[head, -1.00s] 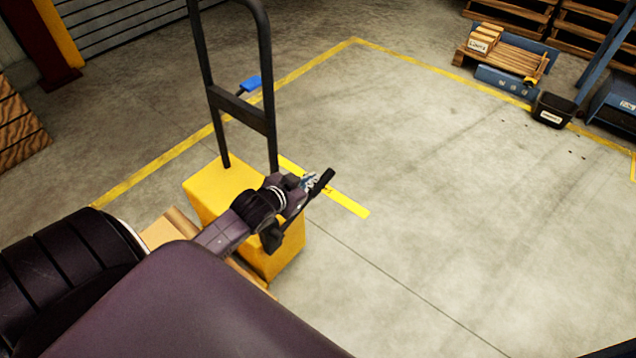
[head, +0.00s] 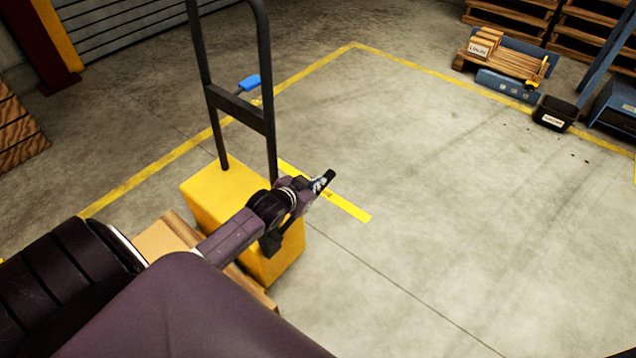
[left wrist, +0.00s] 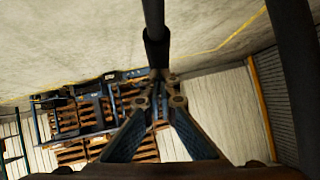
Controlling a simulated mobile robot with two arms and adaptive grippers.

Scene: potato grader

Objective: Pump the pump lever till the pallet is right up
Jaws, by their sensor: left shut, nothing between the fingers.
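The yellow lift truck body (head: 217,191) with its tall black frame (head: 262,60) stands left of centre in the head view. The pump lever (head: 329,176) is a black bar at its front, mostly hidden behind my left gripper and wrist. My left gripper (head: 318,184) is shut and empty at the lever's outer end. In the left wrist view the lever (left wrist: 154,25) runs down to the shut fingers (left wrist: 160,80); I cannot tell if they touch. Pale wooden boards (head: 163,240), perhaps the pallet, show beside the body, largely covered by my arm. My right gripper is out of view.
A blue-ended handle (head: 250,82) sticks out behind the frame. Yellow floor lines (head: 340,203) mark an open concrete area on the right. A small pallet with boxes (head: 500,58) and a black bin (head: 553,113) stand at the far right.

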